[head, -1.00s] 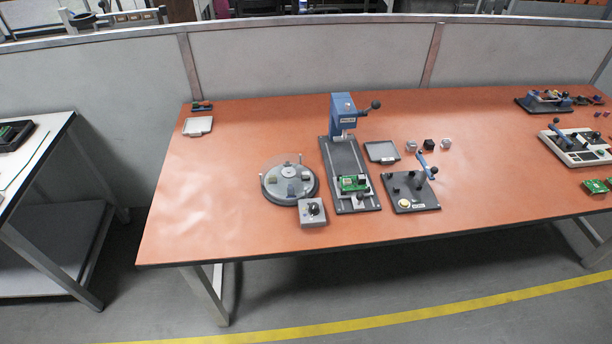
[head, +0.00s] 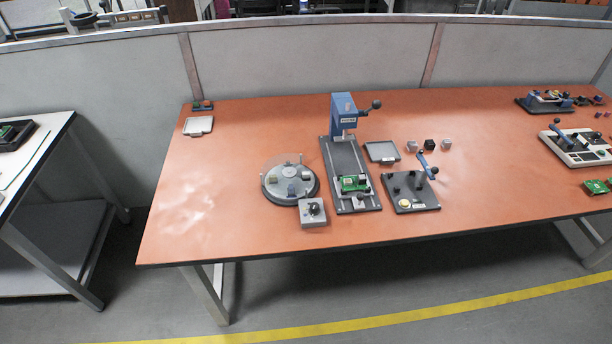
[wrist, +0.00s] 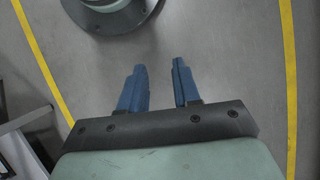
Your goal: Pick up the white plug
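I cannot pick out a white plug for certain at this size. The round turntable (head: 270,195) on the orange table carries several small pale and dark blocks (head: 291,188) under a clear cover. My gripper (wrist: 159,68) shows in the wrist view with two blue fingers apart and nothing between them. It is over bare grey floor, away from the table things. My gripper does not show in the head view.
A grey knob box (head: 313,214) stands in front of the turntable. A blue lever press (head: 343,118) rises beside it, with a green board (head: 354,184) on its base. Small cubes (head: 429,145) and a dark fixture (head: 425,193) lie to the right.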

